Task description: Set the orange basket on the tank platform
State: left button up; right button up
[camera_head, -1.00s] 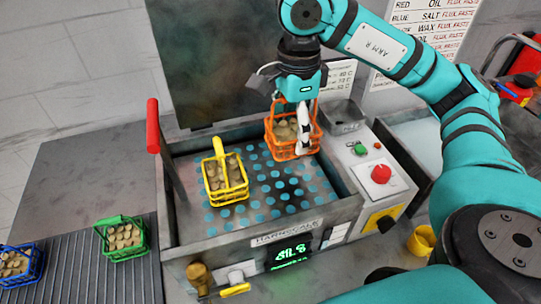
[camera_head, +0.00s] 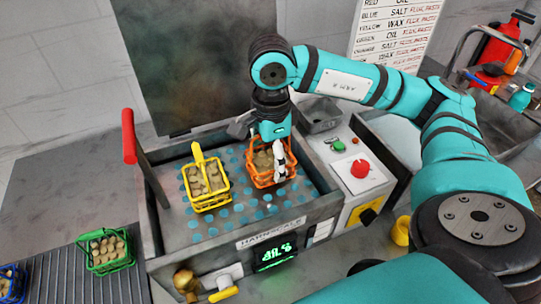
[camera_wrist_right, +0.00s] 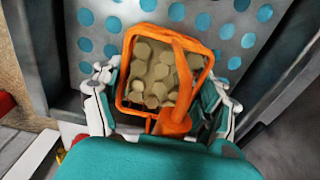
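The orange basket (camera_head: 262,180) holds several brown round pieces and appears to stand on the perforated, blue-dotted tank platform (camera_head: 228,222), at its right side. My right gripper (camera_head: 272,158) is just above and over it. In the right wrist view the fingers (camera_wrist_right: 160,100) are spread wide, one on either side of the basket (camera_wrist_right: 127,75), and its handle (camera_wrist_right: 180,75) rises between them. The fingers do not look closed on the handle. A yellow basket (camera_head: 210,205) stands on the platform to the left. My left gripper is not in view.
The tank has raised metal walls, with a red-handled lever (camera_head: 128,135) at its left. A green basket (camera_head: 107,264) and a blue basket (camera_head: 10,285) stand on the ribbed surface at left. A control panel with a red button (camera_head: 360,168) lies right of the tank.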

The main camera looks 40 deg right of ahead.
jog(key=o, duration=0.5)
notch_tip(320, 180, up, 12)
jog(key=shift+s+r+p, duration=0.1)
jog(key=shift+r+p, duration=0.05)
jog(key=shift+p, duration=0.15)
dwell(0.3)
